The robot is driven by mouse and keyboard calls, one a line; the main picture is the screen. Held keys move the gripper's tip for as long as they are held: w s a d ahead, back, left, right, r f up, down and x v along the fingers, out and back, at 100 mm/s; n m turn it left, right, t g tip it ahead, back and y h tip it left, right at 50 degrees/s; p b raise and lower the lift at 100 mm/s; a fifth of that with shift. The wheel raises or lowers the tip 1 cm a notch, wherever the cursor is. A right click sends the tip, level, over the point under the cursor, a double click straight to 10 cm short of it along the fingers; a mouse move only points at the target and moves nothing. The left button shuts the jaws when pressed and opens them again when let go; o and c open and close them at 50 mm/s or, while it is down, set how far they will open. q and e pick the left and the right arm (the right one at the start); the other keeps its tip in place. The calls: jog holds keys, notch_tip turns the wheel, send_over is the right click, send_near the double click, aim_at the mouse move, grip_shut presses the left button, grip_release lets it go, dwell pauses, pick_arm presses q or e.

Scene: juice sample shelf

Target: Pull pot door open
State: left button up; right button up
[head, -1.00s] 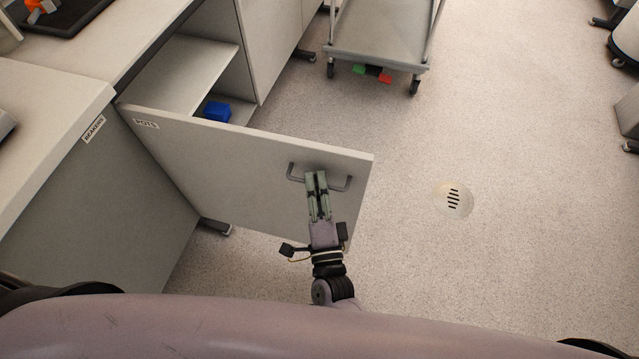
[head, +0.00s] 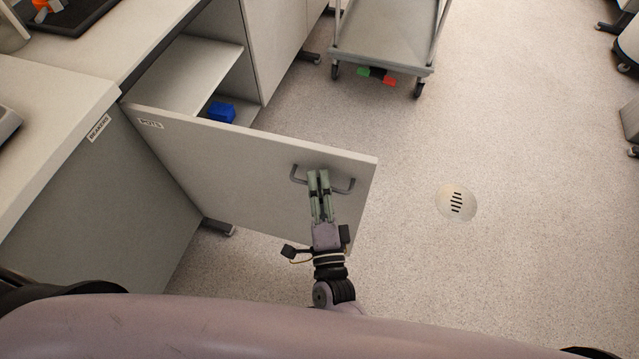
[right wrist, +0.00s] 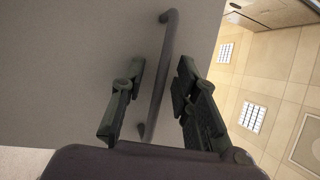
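The pot door (head: 250,165), a pale grey panel labelled "POTS" (head: 150,123), stands swung out wide from the cupboard, which shows open behind it. Its grey bar handle (head: 343,188) is near the free edge. My right gripper (head: 318,174) is at the handle. In the right wrist view, the gripper (right wrist: 160,75) has its fingers apart, one on each side of the handle (right wrist: 163,65). Gaps show between the bar and both fingers, so it is not clamped. My left gripper is not in view.
A blue object (head: 221,112) sits inside the cupboard. The neighbouring cabinet, labelled "BEAKERS" (head: 98,128), stands at the left. A wheeled cart (head: 385,50) is at the back. The floor right of the door is clear around a drain (head: 456,203).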

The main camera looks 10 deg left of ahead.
jog(key=v, duration=1.2)
